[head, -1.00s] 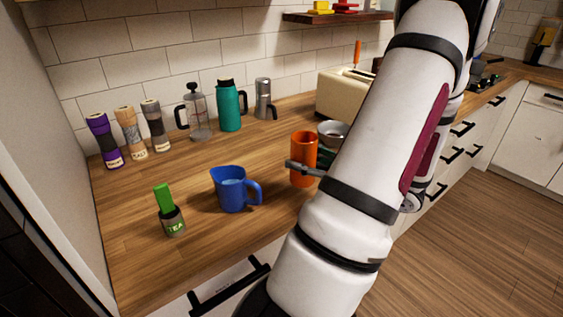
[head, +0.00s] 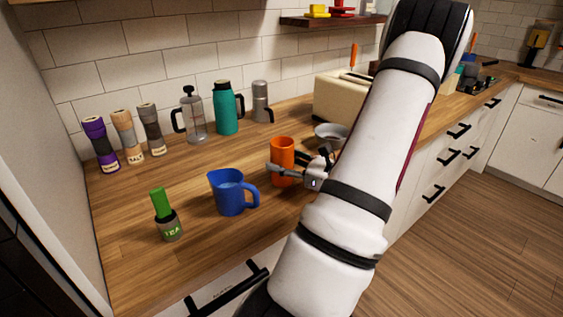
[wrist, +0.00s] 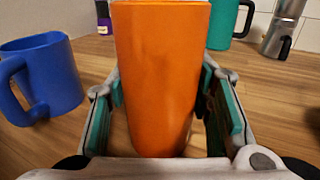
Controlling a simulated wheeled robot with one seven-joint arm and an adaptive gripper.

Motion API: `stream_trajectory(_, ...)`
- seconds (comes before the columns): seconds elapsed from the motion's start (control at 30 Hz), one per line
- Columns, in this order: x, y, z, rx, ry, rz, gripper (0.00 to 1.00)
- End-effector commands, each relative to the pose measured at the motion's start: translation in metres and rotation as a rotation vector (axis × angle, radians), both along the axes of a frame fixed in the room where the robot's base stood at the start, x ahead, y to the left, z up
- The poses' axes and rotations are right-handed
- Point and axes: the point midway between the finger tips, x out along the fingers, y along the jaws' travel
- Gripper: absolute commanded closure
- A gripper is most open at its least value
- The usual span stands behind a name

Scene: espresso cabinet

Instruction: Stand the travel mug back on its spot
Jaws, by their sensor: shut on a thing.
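The orange travel mug (head: 282,160) is upright over the wooden counter, to the right of the blue jug. My gripper (head: 292,172) is shut on it, with one finger on each side of its body. In the wrist view the orange mug (wrist: 160,75) fills the middle between the teal-padded fingers of my gripper (wrist: 165,105), and its top is cut off. I cannot tell whether its base touches the counter. No marked spot for it is visible.
A grey bowl (head: 331,133) is close behind, right. A teal flask (head: 226,110) and a French press (head: 194,122) stand near the wall. Counter between them is clear.

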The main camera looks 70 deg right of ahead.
Motion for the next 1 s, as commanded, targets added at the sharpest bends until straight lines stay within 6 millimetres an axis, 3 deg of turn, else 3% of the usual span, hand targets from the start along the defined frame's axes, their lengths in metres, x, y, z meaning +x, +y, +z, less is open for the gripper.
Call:
stream_trajectory(0.2, 0.000, 0.000, -0.003, 0.001, -0.001, 0.000, 0.91)
stream_trajectory(0.23, 0.000, 0.000, -0.003, 0.001, 0.000, 0.000, 0.47)
stream_trajectory(0.3, 0.000, 0.000, -0.003, 0.001, 0.000, 0.000, 0.33)
stream_trajectory(0.7, -0.002, 0.000, 0.001, 0.001, 0.000, -0.001, 0.33)
stream_trajectory(0.87, -0.025, 0.002, 0.000, 0.001, 0.002, -0.003, 0.33)
stream_trajectory(1.0, -0.055, 0.005, 0.000, 0.001, 0.001, -0.004, 0.33)
